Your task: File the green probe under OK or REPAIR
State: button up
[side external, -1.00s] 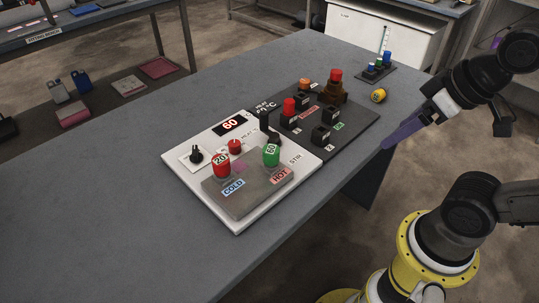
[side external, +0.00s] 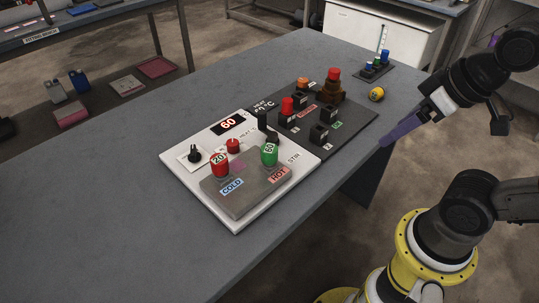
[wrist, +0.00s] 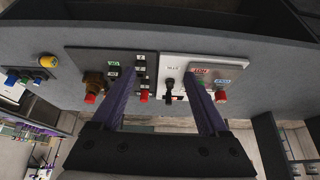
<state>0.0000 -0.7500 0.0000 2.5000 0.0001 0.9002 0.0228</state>
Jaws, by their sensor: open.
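The green probe (side external: 269,154), marked 60, stands upright by the HOT label on the grey block of a white heater unit (side external: 236,223). A red probe (side external: 220,165), marked 20, stands by the COLD label. The unit's display (side external: 228,123) reads 60. Behind it a dark board (side external: 366,118) carries black sockets, a red REPAIR label (side external: 308,112) and a green label (side external: 337,125), probably OK. My gripper (side external: 400,131), with purple fingers, is open and empty, right of the board and apart from it. The wrist view shows its spread fingers (wrist: 150,92).
A red-topped piece (side external: 287,106) and a brown fitting with a red top (side external: 333,80) stand on the board. A yellow round item (side external: 377,94) lies beyond. The table's left part (side external: 130,200) is clear.

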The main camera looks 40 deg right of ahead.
jog(key=w+r+m, duration=0.3)
jog(key=r+m, duration=0.1)
jog(key=m, duration=0.5)
jog(key=m+g, duration=0.6)
jog(key=m, duration=0.3)
send_over(269, 148)
notch_tip(269, 148, down, 6)
jog(key=shift+f, duration=5)
grip_shut()
